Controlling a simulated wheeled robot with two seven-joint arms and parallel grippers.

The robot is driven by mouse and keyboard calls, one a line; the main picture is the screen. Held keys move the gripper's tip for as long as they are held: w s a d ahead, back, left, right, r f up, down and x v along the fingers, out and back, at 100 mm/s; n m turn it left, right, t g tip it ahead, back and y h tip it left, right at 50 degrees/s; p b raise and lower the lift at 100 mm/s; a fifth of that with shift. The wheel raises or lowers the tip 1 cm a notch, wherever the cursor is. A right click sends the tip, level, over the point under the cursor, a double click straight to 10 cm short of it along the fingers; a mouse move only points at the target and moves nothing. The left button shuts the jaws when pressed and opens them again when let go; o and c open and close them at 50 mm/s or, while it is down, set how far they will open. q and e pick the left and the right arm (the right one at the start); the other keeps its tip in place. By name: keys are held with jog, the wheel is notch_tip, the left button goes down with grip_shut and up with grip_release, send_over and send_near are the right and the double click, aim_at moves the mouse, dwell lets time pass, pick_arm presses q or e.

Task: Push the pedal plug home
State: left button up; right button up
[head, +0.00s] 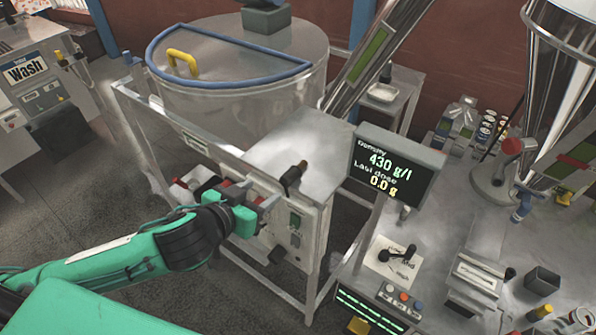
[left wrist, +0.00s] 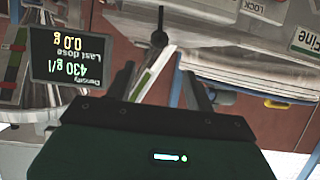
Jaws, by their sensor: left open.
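A dark plug-like part with a brown end (head: 293,177) sticks out at the top edge of the steel control box (head: 312,222); I cannot tell for sure that it is the pedal plug, or how deep it sits. My left gripper (head: 262,190) is at the front of this box, just left of that part, its fingers apart. In the left wrist view the open fingers (left wrist: 158,72) have nothing between them. A dark round knob on a thin stem (left wrist: 159,40) shows beyond them. My right gripper is not in view.
The density display (head: 393,168) stands right of the box; it also shows upside down in the left wrist view (left wrist: 72,52). A large lidded drum (head: 245,110) is behind. The right-hand bench (head: 450,215) carries bottles, a small dark cup (head: 542,281) and a button panel.

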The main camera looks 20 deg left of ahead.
aim_at(284, 180)
pick_arm(q)
jog(key=b+x, duration=0.4)
jog(key=shift+w+f+b, duration=0.25)
jog(key=shift+f+b, duration=0.05)
jog(key=shift+b, duration=0.1)
jog(key=shift+p+x, duration=0.45)
jog(key=shift+x, duration=0.55)
jog(key=shift+w+d, duration=0.15)
jog(key=shift+w, duration=0.55)
jog(key=shift+f+p+x, duration=0.25)
jog(key=shift+p+x, duration=0.95)
jog(key=shift+x, duration=1.2)
jog(key=shift+s+d, duration=0.15)
jog(key=shift+d, duration=0.05)
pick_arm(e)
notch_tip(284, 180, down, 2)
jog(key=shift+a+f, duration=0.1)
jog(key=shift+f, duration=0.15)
